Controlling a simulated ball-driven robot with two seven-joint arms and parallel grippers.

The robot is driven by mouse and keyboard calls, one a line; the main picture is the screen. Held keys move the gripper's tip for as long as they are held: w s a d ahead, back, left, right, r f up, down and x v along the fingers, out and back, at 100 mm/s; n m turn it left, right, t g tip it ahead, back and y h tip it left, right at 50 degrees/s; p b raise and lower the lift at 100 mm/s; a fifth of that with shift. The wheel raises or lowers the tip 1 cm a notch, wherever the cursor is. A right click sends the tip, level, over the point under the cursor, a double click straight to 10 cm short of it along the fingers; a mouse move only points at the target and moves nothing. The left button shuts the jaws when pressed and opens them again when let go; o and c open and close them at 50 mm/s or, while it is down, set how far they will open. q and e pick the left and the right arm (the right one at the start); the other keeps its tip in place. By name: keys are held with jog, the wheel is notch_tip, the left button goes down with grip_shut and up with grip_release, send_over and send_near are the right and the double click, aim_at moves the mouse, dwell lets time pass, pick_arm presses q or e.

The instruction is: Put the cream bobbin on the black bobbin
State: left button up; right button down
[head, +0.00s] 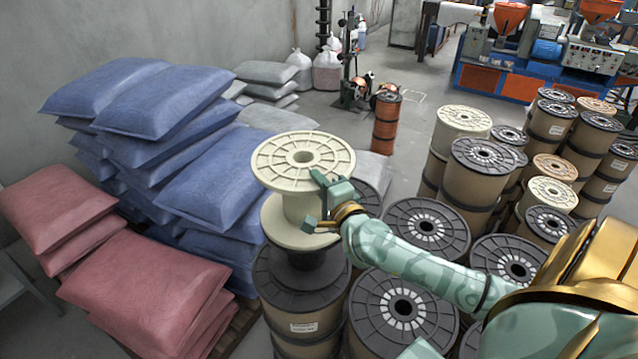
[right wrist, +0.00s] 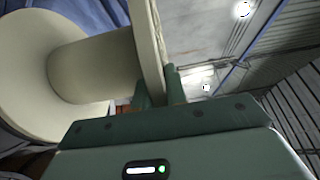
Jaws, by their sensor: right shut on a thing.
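The cream bobbin (head: 285,166) is upright in the head view, with a wide round flange at top and bottom. My right gripper (head: 318,200) is shut on the rim of its upper flange. In the right wrist view, the flange edge (right wrist: 150,50) is between the two fingers (right wrist: 158,88). The black bobbin (head: 312,259) shows only as a dark part directly below the cream bobbin, above a wrapped spool. Most of it is hidden, and I cannot tell whether the two bobbins touch. My left gripper is not in view.
A wrapped spool with a black top (head: 308,309) stands under the bobbins. Stacked blue sacks (head: 215,180) and red sacks (head: 150,292) stand close on the left.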

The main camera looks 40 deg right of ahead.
jog(key=shift+w+r, duration=0.1)
jog(key=shift+r, duration=0.05)
jog(key=c, duration=1.4)
grip_release()
jog(key=shift+f, duration=0.2)
jog(key=shift+c, duration=0.2)
jog(key=shift+r, duration=0.1)
jog(key=s+a+b, duration=0.1)
jog(key=s+a, duration=0.1)
jog(key=s, duration=1)
jog(key=shift+b, duration=0.35)
